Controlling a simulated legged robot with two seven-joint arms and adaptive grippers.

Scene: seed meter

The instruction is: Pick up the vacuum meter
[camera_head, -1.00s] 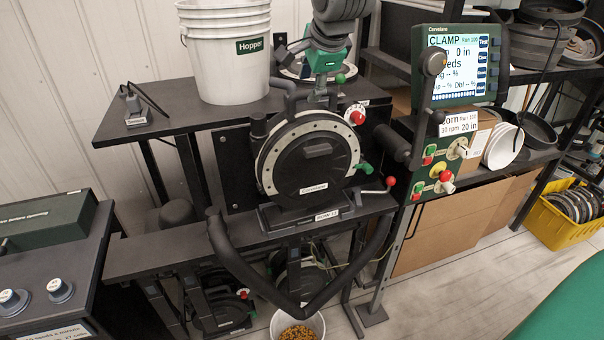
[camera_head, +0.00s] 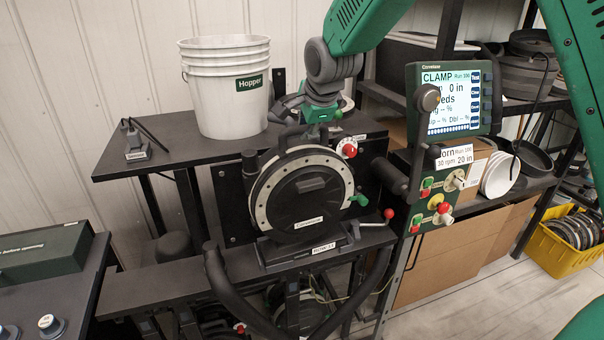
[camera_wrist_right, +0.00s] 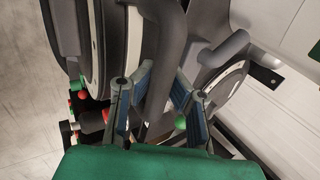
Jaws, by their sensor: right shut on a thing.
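The vacuum meter (camera_head: 298,200) is a round black disc housing with a pale, dotted rim. It stands upright in a black mount on the bench in the head view. A dark bar handle arches over its top. My right gripper (camera_head: 318,116) comes down from above and is shut on that handle. In the right wrist view, the dark handle (camera_wrist_right: 168,62) runs between the blue-grey fingers of the right gripper (camera_wrist_right: 160,88). The meter's rim (camera_wrist_right: 97,45) shows beside them at left. The fingers' contact is partly hidden in the head view. My left gripper is out of view.
A white Hopper bucket (camera_head: 225,95) stands on the shelf behind left. A screen panel (camera_head: 450,98) stands at right. A thick black curved tube (camera_head: 222,285) is in front.

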